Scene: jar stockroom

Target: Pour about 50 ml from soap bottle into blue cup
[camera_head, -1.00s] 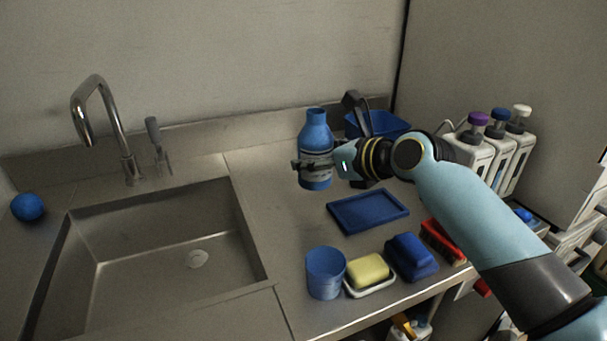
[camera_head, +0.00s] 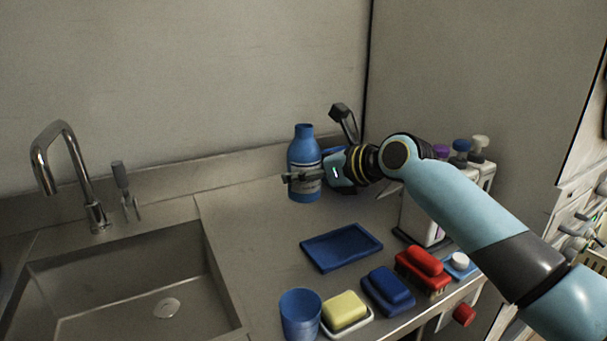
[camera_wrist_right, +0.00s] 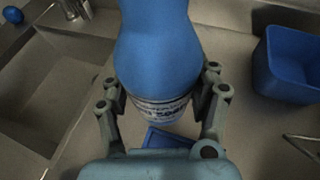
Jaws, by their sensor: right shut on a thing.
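The blue soap bottle (camera_head: 304,150), with a pale label band, is upright near the back wall. My right gripper (camera_head: 303,176) is shut around its lower body, and the wrist view shows the bottle (camera_wrist_right: 158,50) between both fingers (camera_wrist_right: 160,105). The bottle appears raised off the counter, though its base is partly hidden in the wrist view. The blue cup (camera_head: 300,316) stands upright at the counter's front, left of the yellow sponge, well apart from the bottle. Its contents cannot be seen. My left gripper is not in view.
A flat blue tray (camera_head: 341,247) lies between bottle and cup. The yellow sponge (camera_head: 345,309), a blue block (camera_head: 388,291) and a red brush (camera_head: 424,271) line the front edge. The sink (camera_head: 120,290) and faucet (camera_head: 65,160) are left. A blue bin (camera_wrist_right: 290,65) stands near the bottle.

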